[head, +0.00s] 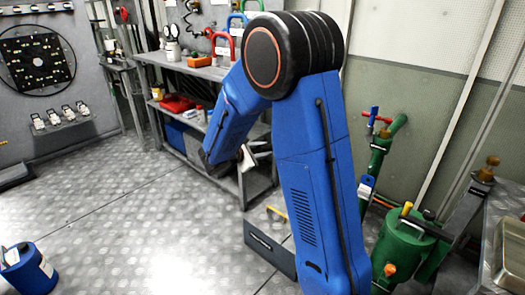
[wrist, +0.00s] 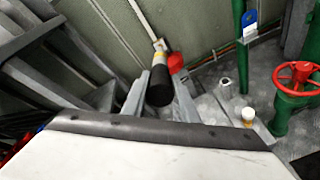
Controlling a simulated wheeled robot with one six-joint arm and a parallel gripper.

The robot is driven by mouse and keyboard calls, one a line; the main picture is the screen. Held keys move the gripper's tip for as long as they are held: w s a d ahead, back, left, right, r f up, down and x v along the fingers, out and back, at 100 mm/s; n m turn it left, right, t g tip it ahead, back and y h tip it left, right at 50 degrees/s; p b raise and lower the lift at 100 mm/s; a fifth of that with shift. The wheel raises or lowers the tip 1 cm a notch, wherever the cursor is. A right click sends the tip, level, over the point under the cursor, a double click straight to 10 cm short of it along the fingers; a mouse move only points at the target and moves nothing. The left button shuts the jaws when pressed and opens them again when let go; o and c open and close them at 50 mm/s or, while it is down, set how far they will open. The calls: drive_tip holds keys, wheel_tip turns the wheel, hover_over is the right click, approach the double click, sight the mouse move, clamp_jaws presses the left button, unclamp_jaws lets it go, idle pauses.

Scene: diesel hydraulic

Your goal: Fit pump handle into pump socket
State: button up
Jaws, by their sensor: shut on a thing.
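In the wrist view a rod-like handle with a black grip (wrist: 160,88), a pale and yellow band and a thin light shaft stands between the grey fingers of my gripper (wrist: 160,101); it looks like the pump handle. The fingers are shut on it, and the shaft points away toward the wall. In the head view my gripper (head: 250,158) is partly hidden behind my blue arm, in front of the workbench, and the handle is not clear there. I cannot pick out the pump socket with certainty. A green tank unit (head: 405,252) stands at the lower right, apart from my gripper.
The workbench (head: 190,68) with padlocks and tools is behind my arm. A dark toolbox (head: 268,248) is on the floor. Green pipework with a red handwheel (wrist: 297,77) is at right in the wrist view. A blue canister (head: 27,268) stands lower left. The left floor is mostly clear.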

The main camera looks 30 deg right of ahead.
drive_tip(key=shift+x, duration=6.85)
idle(0.6)
drive_tip(key=o, duration=1.1)
drive_tip(key=shift+o, duration=0.2)
drive_tip(key=shift+s+a, duration=0.1)
